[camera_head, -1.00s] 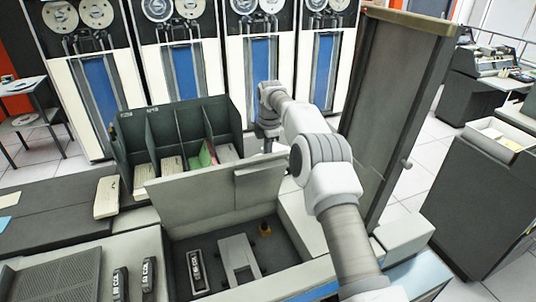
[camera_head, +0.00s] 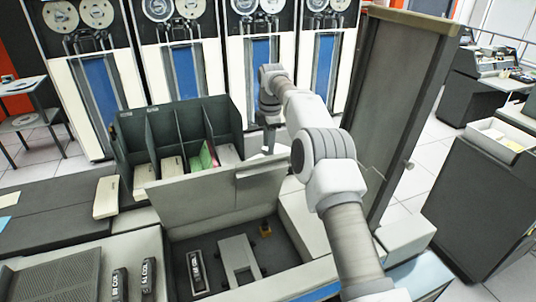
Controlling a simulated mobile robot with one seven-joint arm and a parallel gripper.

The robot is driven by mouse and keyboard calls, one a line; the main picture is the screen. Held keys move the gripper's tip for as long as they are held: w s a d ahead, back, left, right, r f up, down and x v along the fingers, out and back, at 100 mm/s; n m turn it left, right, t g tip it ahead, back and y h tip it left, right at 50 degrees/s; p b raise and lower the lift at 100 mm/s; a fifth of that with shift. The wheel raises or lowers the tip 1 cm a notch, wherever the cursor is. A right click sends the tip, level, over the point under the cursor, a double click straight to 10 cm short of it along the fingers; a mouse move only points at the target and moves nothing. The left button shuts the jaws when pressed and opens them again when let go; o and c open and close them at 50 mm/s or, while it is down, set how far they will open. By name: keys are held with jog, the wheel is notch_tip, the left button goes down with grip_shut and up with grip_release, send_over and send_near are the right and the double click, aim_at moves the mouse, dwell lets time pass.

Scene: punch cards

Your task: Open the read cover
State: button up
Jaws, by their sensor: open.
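The read cover (camera_head: 205,195) is a light grey panel in the middle of the view. It stands raised and leaning at the back of an open recess (camera_head: 185,245), with a small ledge-like handle (camera_head: 262,172) near its upper right. Inside the recess are a dark labelled block (camera_head: 197,271), a grey bracket (camera_head: 239,256) and a small yellowish part (camera_head: 265,229). My gripper (camera_head: 269,140) points down behind the cover's upper right edge, apart from the handle as far as I can see. It is open; its fingertips are partly hidden and nothing shows in it.
A dark card rack (camera_head: 180,125) with several slots holding cards stands behind the cover, left of my gripper. A tall dark panel (camera_head: 395,110) rises to the right of my arm. A card stack (camera_head: 106,197) lies on the left deck. Tape cabinets line the back.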

notch_tip(320, 180, up, 7)
jog(key=shift+s, duration=0.4)
jog(key=shift+d, duration=0.15)
jog(key=s+d+r+m+t+b, duration=0.15)
jog(key=s+d+r+m, duration=0.25)
jog(key=s+r+m, duration=0.5)
jog(key=s+d+r+m+b, duration=0.1)
jog(key=s+d+r, duration=0.15)
jog(key=s, duration=0.25)
jog(key=s+d+r+m+b, duration=0.1)
jog(key=s+d+r, duration=0.15)
jog(key=s, duration=0.35)
jog(key=s+d+f+m+t+b, duration=0.1)
jog(key=s+d+f+m, duration=0.1)
jog(key=s, duration=0.6)
jog(key=s+d+f+m+t+b, duration=0.1)
jog(key=s+d+f+m, duration=0.1)
jog(key=s+f+m, duration=0.3)
jog(key=s+d+f+m+t+b, duration=0.1)
jog(key=s+d+f+m, duration=0.2)
jog(key=s, duration=0.9)
notch_tip(320, 180, down, 4)
jog(key=shift+r+m+b, duration=0.15)
jog(key=shift+m+b, duration=0.15)
jog(key=shift+m, duration=0.4)
